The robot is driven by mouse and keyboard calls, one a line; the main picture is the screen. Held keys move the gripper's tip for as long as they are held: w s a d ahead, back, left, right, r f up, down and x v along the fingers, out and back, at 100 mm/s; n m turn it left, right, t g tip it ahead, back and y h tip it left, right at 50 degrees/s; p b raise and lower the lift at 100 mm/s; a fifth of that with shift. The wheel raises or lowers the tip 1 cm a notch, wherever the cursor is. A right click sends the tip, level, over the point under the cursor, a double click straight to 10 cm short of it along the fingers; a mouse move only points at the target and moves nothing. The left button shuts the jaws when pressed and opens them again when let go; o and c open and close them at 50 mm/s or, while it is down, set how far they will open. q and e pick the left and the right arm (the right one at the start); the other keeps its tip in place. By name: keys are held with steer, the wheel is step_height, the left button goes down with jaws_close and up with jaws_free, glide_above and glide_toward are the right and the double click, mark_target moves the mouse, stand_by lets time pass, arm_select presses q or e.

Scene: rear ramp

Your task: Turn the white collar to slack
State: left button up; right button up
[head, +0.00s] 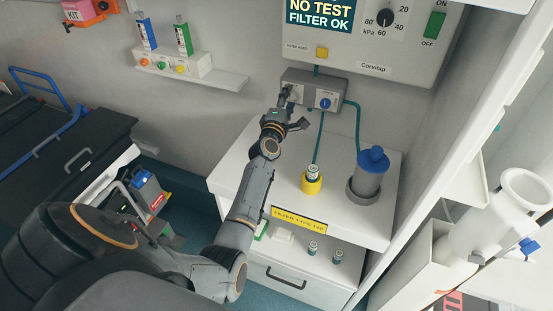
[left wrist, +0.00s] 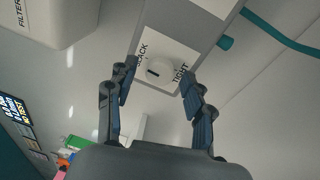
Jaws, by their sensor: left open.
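The white collar (left wrist: 159,67) is a small round knob on a white label plate on the grey box, with SLACK printed to its left and TIGHT to its right in the left wrist view. A short dark mark shows on its lower left part. My left gripper (left wrist: 158,76) is open, one finger on each side of the collar, with gaps between the fingers and the collar. In the head view my left gripper (head: 291,95) is at the left part of the grey box (head: 313,90) and hides the collar. My right gripper is not in view.
A blue knob (head: 326,103) sits on the same box to the right, with green hoses below. A control panel (head: 395,40) is above. A yellow-based vial (head: 312,180) and a blue-capped canister (head: 372,175) stand on the white counter (head: 260,160) below.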

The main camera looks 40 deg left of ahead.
arm_select(q)
steer(key=m, duration=0.3)
steer(key=m+b, duration=0.1)
steer(key=m, duration=0.2)
steer(key=shift+a+f+t+h, duration=0.15)
steer(key=shift+t+h, duration=0.15)
steer(key=m+h, duration=0.1)
steer(key=m, duration=0.7)
steer(key=m+h, duration=0.1)
steer(key=m, duration=0.7)
steer(key=r+m+h, duration=0.1)
steer(key=m, duration=0.7)
steer(key=s+d+b, duration=0.2)
steer(key=s+b, duration=0.1)
steer(key=s, duration=1)
steer(key=s+d+f+n+g, duration=0.1)
steer(key=s+d+f+g, duration=0.1)
steer(key=s+d+f, duration=0.1)
steer(key=s+d+f+g+h, duration=0.1)
steer(key=s+d+f+g, duration=0.2)
steer(key=f, duration=0.4)
steer(key=s+d+f+n+g, duration=0.1)
steer(key=s+d+f+g, duration=0.1)
steer(key=s+d+f, duration=0.3)
steer(key=shift+s+d+f+n+g, duration=0.2)
steer(key=shift+s+n+g, duration=0.1)
steer(key=shift+s+g, duration=0.1)
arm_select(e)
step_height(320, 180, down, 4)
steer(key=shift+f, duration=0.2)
